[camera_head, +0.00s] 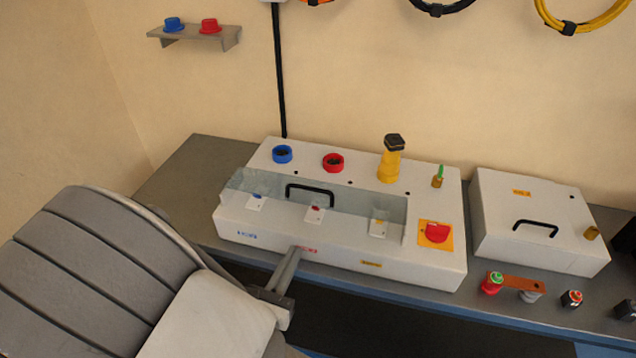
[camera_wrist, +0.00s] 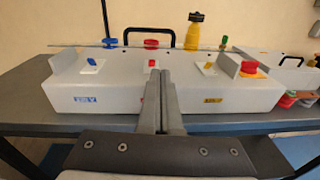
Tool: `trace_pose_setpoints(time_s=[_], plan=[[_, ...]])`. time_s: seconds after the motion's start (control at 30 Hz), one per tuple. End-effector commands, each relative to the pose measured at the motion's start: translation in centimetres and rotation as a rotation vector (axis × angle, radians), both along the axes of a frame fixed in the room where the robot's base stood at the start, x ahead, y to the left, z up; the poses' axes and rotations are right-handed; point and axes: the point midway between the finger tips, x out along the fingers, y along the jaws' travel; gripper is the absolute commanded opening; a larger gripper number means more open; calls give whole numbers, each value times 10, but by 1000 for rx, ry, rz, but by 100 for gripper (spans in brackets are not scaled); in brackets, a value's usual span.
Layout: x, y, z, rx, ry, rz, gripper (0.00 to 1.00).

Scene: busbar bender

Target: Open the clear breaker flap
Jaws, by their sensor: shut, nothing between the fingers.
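The clear breaker flap (camera_head: 262,190) lies lowered over the recess of the white panel box (camera_head: 340,262), with its black handle (camera_head: 310,190) on top. Several small white breaker switches show under it, one blue (camera_head: 256,201), one red (camera_head: 315,213) and one yellow (camera_head: 379,228). In the wrist view the flap is seen edge-on, with the handle (camera_wrist: 150,32) standing above it. My gripper (camera_head: 296,250) is shut and empty in front of the box's front face, below the red-marked switch. It appears in the wrist view (camera_wrist: 158,75) too, apart from the handle.
Blue (camera_head: 282,154) and red (camera_head: 333,162) rings, a yellow post (camera_head: 389,165) and a red knob (camera_head: 437,232) stand on the box. A second white box (camera_head: 545,245) is at right, with small parts before it. The bench (camera_head: 185,180) is clear at left.

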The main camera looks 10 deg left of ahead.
Motion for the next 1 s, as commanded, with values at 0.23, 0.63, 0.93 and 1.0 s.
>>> trace_pose_setpoints(time_s=[0.23, 0.63, 0.93, 1.0], plan=[[7, 7, -7, -24, -6, 61, 0], [89, 0, -11, -22, -8, 57, 0], [120, -3, 15, -22, -6, 59, 0], [123, -3, 17, -23, -6, 59, 0]])
